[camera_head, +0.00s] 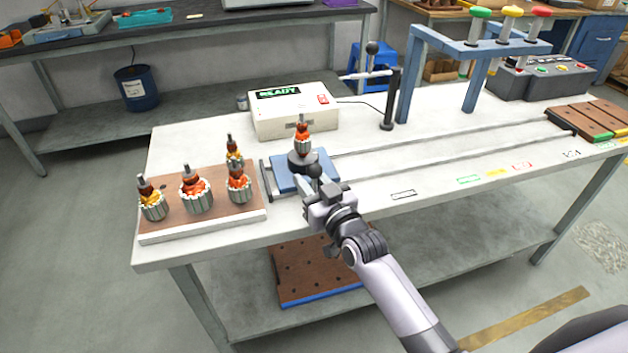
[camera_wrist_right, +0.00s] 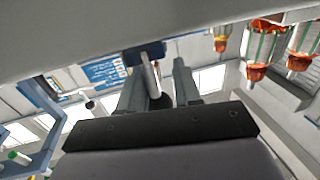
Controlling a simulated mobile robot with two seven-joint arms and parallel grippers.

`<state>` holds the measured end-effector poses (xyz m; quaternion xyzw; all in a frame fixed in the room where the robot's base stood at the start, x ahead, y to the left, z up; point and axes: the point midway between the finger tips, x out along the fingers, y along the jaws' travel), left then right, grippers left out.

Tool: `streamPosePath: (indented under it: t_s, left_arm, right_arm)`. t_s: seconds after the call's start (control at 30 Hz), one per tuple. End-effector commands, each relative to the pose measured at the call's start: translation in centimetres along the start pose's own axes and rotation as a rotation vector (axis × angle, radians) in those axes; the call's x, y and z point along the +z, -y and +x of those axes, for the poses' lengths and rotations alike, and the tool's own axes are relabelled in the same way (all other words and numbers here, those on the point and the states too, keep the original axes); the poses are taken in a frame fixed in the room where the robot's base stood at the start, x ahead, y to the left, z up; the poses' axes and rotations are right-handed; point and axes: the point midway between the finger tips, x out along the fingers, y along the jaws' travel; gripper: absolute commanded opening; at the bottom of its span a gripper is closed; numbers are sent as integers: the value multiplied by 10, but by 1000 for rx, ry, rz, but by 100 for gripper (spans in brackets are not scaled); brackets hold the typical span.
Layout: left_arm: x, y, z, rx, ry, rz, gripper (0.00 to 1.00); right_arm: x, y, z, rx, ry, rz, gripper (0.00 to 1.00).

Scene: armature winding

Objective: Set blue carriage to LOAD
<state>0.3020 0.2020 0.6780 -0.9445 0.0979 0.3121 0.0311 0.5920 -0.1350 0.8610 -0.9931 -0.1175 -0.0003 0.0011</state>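The blue carriage (camera_head: 285,181) sits at the left end of two rails on the white bench. An armature (camera_head: 302,140) with orange windings stands upright on its dark round holder. A black ball knob (camera_head: 314,170) shows at the carriage's front right. My right gripper (camera_head: 306,188) is at the carriage's front edge, just below the knob. In the right wrist view its two fingers (camera_wrist_right: 168,85) are apart. A grey rod (camera_wrist_right: 153,76) under a blue block (camera_wrist_right: 145,53) shows between them, nearer the left finger; contact is unclear. My left gripper is out of view.
A brown tray (camera_head: 215,218) with several armatures lies left of the carriage. A box reading READY (camera_head: 293,112) and a black post with a lever (camera_head: 390,100) stand behind. The rails (camera_head: 440,140) run clear rightward, past coloured marks (camera_head: 469,180), towards brown blocks (camera_head: 578,122).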

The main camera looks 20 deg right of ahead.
Motion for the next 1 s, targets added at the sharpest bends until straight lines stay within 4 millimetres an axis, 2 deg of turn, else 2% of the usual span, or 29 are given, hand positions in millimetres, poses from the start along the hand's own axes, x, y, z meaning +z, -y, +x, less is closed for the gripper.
streamPosePath:
  t_s: [0.47, 0.8, 1.0]
  left_arm:
    - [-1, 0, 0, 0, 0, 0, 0]
    - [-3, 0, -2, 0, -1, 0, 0]
    - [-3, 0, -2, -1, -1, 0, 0]
  right_arm:
    - [0, -3, -4, 4, 1, -2, 31]
    - [1, -2, -48, 3, 3, -2, 31]
    - [1, -2, -67, 2, 2, -1, 31]
